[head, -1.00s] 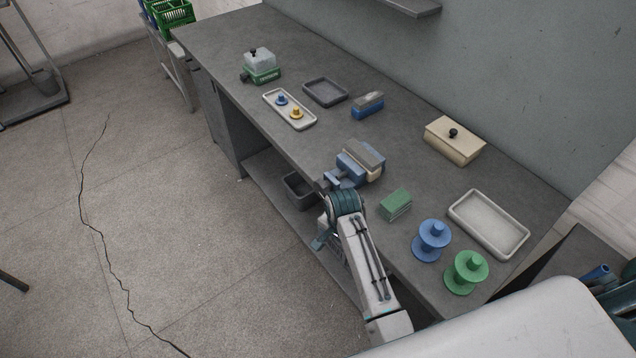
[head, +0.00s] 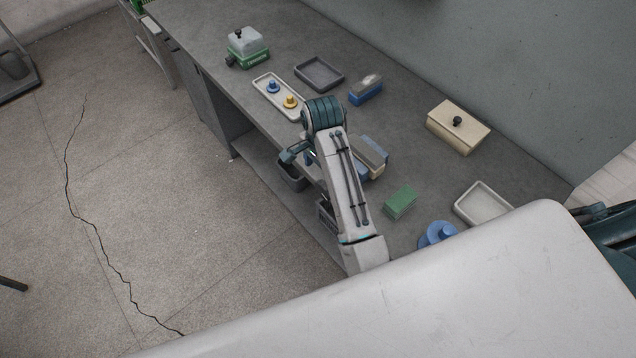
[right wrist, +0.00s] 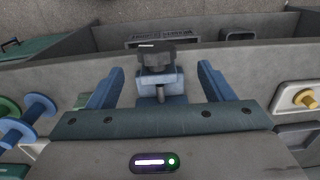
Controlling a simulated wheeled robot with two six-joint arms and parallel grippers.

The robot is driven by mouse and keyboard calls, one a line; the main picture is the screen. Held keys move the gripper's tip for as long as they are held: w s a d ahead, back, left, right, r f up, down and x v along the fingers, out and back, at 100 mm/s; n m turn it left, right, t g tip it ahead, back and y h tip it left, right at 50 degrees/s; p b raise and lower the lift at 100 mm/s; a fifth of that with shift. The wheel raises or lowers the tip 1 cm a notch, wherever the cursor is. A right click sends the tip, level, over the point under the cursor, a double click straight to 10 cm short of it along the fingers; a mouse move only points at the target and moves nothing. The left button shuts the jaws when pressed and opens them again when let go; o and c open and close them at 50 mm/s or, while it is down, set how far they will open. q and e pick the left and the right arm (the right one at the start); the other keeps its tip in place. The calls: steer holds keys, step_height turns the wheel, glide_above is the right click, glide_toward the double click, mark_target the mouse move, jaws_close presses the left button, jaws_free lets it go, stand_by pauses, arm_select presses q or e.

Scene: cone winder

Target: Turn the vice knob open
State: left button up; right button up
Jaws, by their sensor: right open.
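The blue and grey vice (head: 373,150) stands at the front edge of the bench, partly hidden behind my right arm in the head view. In the right wrist view the dark vice knob (right wrist: 156,57) with a pale mark sits in front of the blue vice body (right wrist: 162,80). My right gripper (right wrist: 161,68) is open, one blue finger on each side of the knob, with gaps visible and nothing held. In the head view my right gripper (head: 297,155) points down at the bench's front edge; the knob is hidden there. My left gripper is not in view.
A green block (head: 399,202) and a blue spool (head: 437,234) stand right of the vice. A pale tray (head: 262,84) with blue and yellow spools lies beyond it. A beige lidded box (head: 459,127) is at the back. An open grey bin (head: 291,176) sits below the bench edge.

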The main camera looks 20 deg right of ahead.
mark_target(319, 184)
steer(key=shift+s+f+b, duration=0.25)
steer(key=shift+f+b, duration=0.25)
steer(key=shift+f, duration=0.35)
step_height(319, 184, down, 6)
steer(key=shift+f+p, duration=0.25)
steer(key=shift+p, duration=0.9)
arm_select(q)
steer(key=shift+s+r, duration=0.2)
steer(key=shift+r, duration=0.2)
arm_select(e)
steer(key=shift+s+f, duration=0.1)
steer(key=shift+f, duration=0.55)
steer(key=c, duration=1)
steer(key=shift+w+g, duration=0.2)
steer(key=shift+g, duration=0.6)
steer(key=shift+g+h, duration=0.7)
steer(key=shift+g, duration=0.6)
